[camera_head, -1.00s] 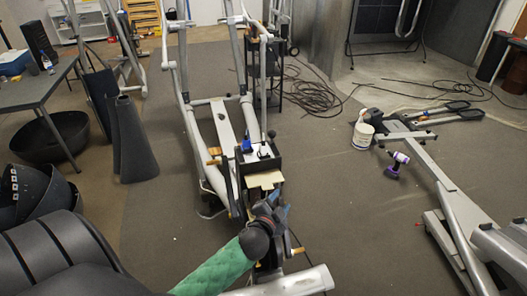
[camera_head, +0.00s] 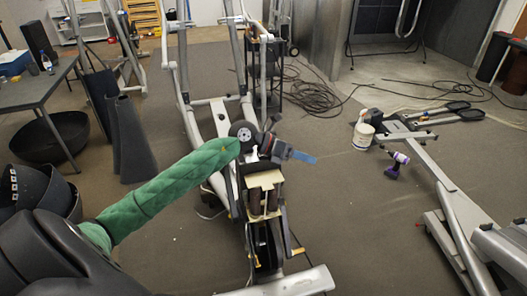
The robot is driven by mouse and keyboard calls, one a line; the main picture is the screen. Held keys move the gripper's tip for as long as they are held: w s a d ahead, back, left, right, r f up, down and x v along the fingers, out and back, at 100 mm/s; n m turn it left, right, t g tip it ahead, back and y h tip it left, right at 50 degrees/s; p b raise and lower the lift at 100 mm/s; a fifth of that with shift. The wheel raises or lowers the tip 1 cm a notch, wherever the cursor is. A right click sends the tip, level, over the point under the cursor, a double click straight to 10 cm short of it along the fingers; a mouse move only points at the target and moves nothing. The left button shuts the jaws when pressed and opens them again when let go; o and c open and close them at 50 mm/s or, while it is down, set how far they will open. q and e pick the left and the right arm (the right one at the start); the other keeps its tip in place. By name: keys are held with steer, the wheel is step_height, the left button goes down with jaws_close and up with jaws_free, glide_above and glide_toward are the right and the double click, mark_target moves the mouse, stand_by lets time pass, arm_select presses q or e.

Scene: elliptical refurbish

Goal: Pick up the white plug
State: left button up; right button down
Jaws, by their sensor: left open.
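My left arm comes in from the left in a green sleeve. Its gripper (camera_head: 300,154), with blue fingers, is over the top of the elliptical machine's middle post and points right. It is open, and I see nothing between its fingers. The dark tray on that post is mostly hidden behind my wrist and gripper. I cannot make out the white plug; the area where small items lay on the tray is covered. My right gripper is not in view.
The grey elliptical frame (camera_head: 187,95) stands around the post, with a light wooden piece (camera_head: 264,179) below the gripper. A white bucket (camera_head: 363,136) and a purple drill (camera_head: 397,165) are on the floor at right. Open carpet lies between them and the machine.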

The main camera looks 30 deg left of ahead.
arm_select(q)
steer(key=shift+w+a+f+m+g+y+p, duration=0.15)
steer(key=shift+w+a+f+m+g+y, duration=0.25)
steer(key=shift+a+y, duration=1.95)
steer(key=shift+w+a+r+m+g+y+p, duration=0.15)
steer(key=shift+w+a+g+y, duration=0.4)
steer(key=shift+a, duration=3.2)
steer(key=shift+w+a+f+m+g+y+p, duration=0.15)
steer(key=shift+a+f+m+g+y, duration=0.3)
steer(key=shift+a+y, duration=2.1)
steer(key=w+f+p, duration=0.1)
steer(key=w+f+h+p, duration=0.1)
steer(key=f+p, duration=0.1)
steer(key=shift+f, duration=0.7)
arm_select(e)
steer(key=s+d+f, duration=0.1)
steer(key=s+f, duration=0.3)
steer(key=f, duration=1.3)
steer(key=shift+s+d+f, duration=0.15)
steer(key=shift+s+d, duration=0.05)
arm_select(q)
steer(key=shift+w, duration=0.1)
jaws_close()
